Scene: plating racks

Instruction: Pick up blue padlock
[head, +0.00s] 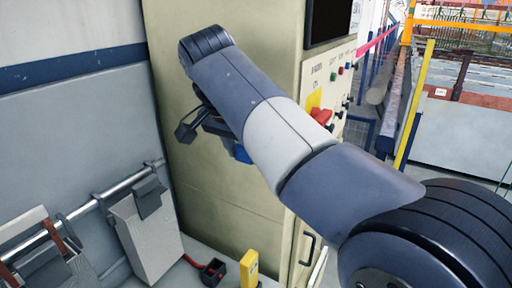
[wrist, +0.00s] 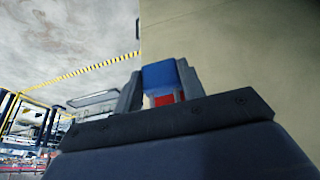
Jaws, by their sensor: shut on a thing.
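The blue padlock (wrist: 160,76) shows between the two grey fingers of my gripper (wrist: 158,84) in the wrist view. My gripper is shut on it, with one finger on each side. A red and white patch shows just below its blue face. In the head view, my own arm hides most of the gripper. A small blue piece, which looks like the padlock (head: 241,153), peeks out below the arm in front of the beige cabinet. The padlock's shackle cannot be made out.
The beige cabinet (head: 225,205) stands close behind my arm, with a control panel (head: 328,95) and a red switch on its right. At lower left are a metal rail (head: 125,184), a hanging grey box (head: 147,238) and a yellow block (head: 249,268).

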